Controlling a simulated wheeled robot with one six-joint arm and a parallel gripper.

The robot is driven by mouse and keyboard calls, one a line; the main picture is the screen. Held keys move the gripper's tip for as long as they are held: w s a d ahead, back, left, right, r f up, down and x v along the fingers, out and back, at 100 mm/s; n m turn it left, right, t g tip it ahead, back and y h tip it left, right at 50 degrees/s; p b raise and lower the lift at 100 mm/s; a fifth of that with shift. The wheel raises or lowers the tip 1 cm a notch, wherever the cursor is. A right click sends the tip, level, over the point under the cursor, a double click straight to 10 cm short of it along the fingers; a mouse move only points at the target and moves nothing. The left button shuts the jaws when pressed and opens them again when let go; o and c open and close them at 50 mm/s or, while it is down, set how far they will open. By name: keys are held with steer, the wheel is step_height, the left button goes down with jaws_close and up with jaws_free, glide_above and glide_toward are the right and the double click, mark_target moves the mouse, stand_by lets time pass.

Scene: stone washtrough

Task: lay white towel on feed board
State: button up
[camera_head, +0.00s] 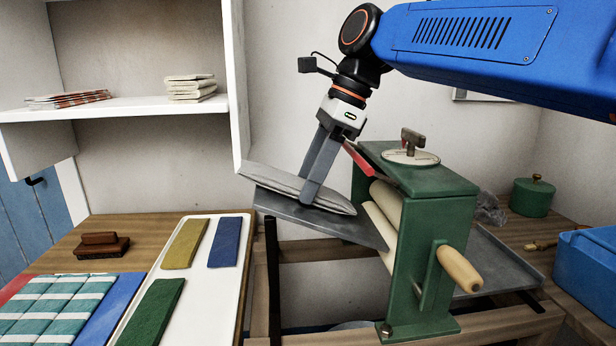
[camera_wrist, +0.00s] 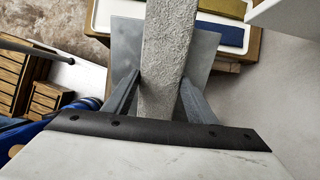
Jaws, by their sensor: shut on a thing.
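The white towel (camera_head: 273,182), folded into a long greyish-white pad, lies along the grey feed board (camera_head: 345,228) on the left side of the green mangle. It looks to rest on the board or just above it; I cannot tell which. My gripper (camera_head: 312,198) reaches down from above and is shut on the towel near its middle. In the wrist view the towel (camera_wrist: 165,60) runs lengthwise between the two fingers of my gripper (camera_wrist: 161,92), with the board (camera_wrist: 125,55) showing on both sides beneath it.
The green mangle (camera_head: 435,230) with rollers and a wooden crank handle (camera_head: 459,268) stands close right of my gripper. A white tray (camera_head: 208,290) with yellow, blue and green cloths lies left. A brown brush (camera_head: 101,245), striped cloth (camera_head: 60,305) and blue box (camera_head: 588,265) stand farther out.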

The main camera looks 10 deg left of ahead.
steer(key=o, duration=1.4)
steer(key=shift+v, duration=8.7)
steer(key=shift+s, duration=0.1)
